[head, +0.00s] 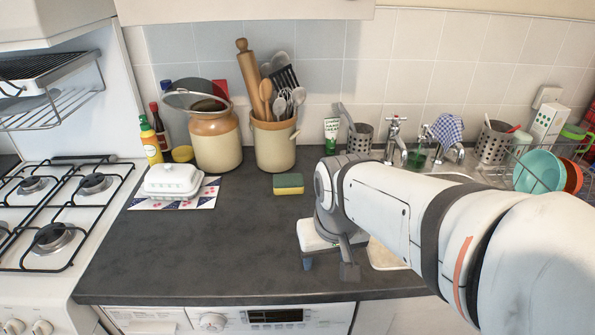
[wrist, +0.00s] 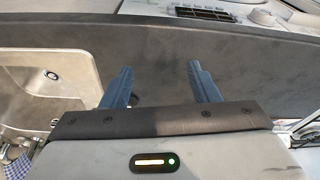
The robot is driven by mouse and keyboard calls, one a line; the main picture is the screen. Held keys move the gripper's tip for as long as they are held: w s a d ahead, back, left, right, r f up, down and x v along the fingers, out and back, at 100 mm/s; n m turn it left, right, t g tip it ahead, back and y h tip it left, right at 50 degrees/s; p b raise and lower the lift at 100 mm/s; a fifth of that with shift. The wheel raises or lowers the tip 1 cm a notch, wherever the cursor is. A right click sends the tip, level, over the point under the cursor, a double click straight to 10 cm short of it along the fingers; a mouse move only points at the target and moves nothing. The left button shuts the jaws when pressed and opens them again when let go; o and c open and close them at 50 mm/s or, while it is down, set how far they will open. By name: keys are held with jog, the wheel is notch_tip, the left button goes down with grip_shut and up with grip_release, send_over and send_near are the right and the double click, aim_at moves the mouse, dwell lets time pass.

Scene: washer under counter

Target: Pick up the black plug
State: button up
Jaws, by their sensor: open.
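I cannot make out the black plug for sure in either view; my arm covers much of the sink area in the head view. My gripper (head: 328,264) is over the front right part of the dark counter, beside the sink, pointing down. In the wrist view its two blue-grey fingers (wrist: 161,68) are spread apart, with only bare dark counter between them. The light sink basin (wrist: 82,68) shows at the left of the wrist view, with a round drain in it.
A green and yellow sponge (head: 289,184) lies on the counter (head: 200,250). A butter dish (head: 172,181), a utensil crock (head: 273,144) and a large jar (head: 216,140) stand behind. Taps (head: 394,140) and a dish rack with bowls (head: 538,172) are at right. The counter's front middle is clear.

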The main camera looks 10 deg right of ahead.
jog(key=shift+o, duration=0.9)
jog(key=w+d+r+m+g+p, duration=0.1)
jog(key=w+d+r+m+p, duration=0.1)
jog(key=w, duration=0.6)
jog(key=shift+w+d+r+p, duration=0.15)
jog(key=shift+w+d+p, duration=0.1)
jog(key=shift+d+p, duration=0.7)
jog(key=w+d+f+m+p, duration=0.1)
jog(key=w, duration=0.1)
jog(key=w+d+f+m+g+p, duration=0.1)
jog(key=w+d, duration=0.1)
jog(key=w, duration=0.1)
jog(key=w+d+f+p, duration=0.1)
jog(key=w+d+p, duration=0.1)
jog(key=w, duration=0.1)
jog(key=shift+d+m, duration=0.2)
jog(key=shift+m, duration=0.2)
jog(key=shift+w+d+f, duration=0.15)
jog(key=shift+w+f, duration=0.05)
jog(key=shift+f, duration=0.05)
notch_tip(320, 180, down, 8)
jog(key=shift+w+r+p, duration=0.1)
jog(key=shift+p, duration=0.8)
jog(key=c, duration=1.1)
